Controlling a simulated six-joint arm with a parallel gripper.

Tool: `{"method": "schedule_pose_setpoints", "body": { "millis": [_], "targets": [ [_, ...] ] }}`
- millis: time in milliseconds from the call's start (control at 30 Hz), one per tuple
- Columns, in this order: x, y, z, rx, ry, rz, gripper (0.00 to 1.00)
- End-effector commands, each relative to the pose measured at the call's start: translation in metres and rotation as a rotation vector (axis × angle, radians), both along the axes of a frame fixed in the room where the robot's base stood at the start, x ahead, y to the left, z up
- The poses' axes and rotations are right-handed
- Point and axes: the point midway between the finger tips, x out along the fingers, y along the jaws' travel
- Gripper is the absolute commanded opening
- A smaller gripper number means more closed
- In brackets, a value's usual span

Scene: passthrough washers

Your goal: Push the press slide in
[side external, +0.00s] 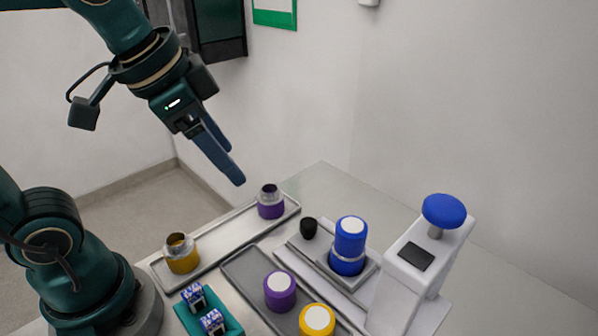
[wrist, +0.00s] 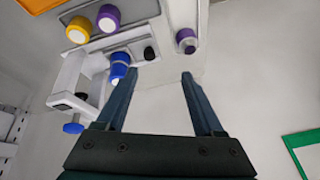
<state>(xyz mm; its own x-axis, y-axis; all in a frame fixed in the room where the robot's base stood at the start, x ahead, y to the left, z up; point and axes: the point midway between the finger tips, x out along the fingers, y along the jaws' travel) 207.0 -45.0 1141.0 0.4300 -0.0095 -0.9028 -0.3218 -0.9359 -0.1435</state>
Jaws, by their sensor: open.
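The white press (side external: 405,275) stands at the right of the table, with a blue round knob (side external: 443,210) on top and a dark pad on its face. Its grey slide (side external: 310,257) extends out to the left of the press body, with a black knob (side external: 308,228) at its outer end. A blue cylinder (side external: 350,240) with a white top and a silver band stands upright on the slide, outside the press. My gripper (side external: 234,172) is open and empty, high above the table to the left of the slide. The slide's black knob also shows in the wrist view (wrist: 149,53).
A tray (side external: 223,245) holds a yellow part (side external: 181,255) and a purple part (side external: 270,202) with metal tops. A nearer tray (side external: 245,270) holds purple (side external: 280,291) and yellow (side external: 317,321) white-topped cylinders. A teal bin (side external: 226,322) holds small blue-and-white packets. Air around my gripper is clear.

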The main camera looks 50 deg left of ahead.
Motion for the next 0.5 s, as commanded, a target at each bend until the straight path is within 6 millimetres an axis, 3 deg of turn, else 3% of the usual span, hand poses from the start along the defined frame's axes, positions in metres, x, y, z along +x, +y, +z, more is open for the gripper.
{"method": "schedule_pose_setpoints", "body": {
  "millis": [267, 500],
  "targets": [
    [0.061, -0.012, -0.009, 0.074, 0.139, -0.214, 0.69],
    [0.105, -0.026, -0.049, 0.106, 0.271, -0.359, 0.69]
  ]
}}
